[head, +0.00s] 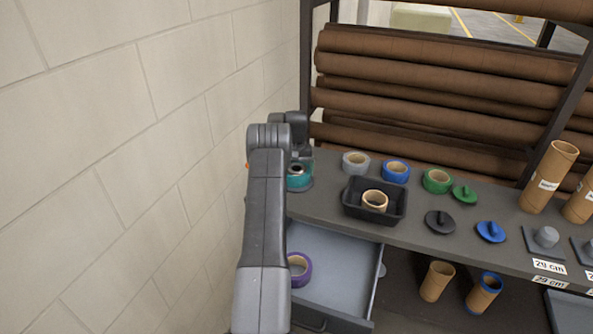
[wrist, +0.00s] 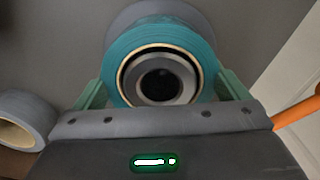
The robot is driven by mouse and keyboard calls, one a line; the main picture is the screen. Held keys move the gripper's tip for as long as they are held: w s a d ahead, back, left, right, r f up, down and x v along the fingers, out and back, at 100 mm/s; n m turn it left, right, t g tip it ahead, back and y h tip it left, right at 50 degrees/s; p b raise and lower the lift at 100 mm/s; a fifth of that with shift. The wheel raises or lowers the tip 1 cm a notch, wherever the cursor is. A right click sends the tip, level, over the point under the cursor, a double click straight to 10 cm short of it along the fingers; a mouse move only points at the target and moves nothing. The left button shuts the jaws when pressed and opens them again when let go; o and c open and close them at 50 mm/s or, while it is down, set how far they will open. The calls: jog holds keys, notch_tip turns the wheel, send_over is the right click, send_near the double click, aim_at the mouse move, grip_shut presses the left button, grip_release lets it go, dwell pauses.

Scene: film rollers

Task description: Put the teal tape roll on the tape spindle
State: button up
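The teal tape roll (wrist: 155,40) is in the wrist view, seen from above, with its pale core around the tape spindle (wrist: 188,88), a grey hub with a dark middle. A round grey base (wrist: 150,10) shows behind the roll. My gripper (wrist: 162,85) has one green finger against each side of the roll and appears shut on it. In the head view the teal roll (head: 299,182) is at the left end of the bench, partly hidden by my arm. How far down the spindle the roll sits is hard to tell.
A grey tape roll (head: 356,163), a blue one (head: 396,171) and a green one (head: 437,181) stand along the bench (head: 335,162). A black tray (head: 350,208) holds a tan roll (head: 374,201). An open drawer (head: 340,265) holds a purple roll (head: 306,270). A block wall (head: 140,150) is close on the left.

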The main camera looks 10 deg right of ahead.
jog(key=shift+o, duration=0.4)
jog(key=shift+r, duration=0.15)
notch_tip(320, 180, up, 12)
jog(key=b, duration=0.1)
dwell(1.3)
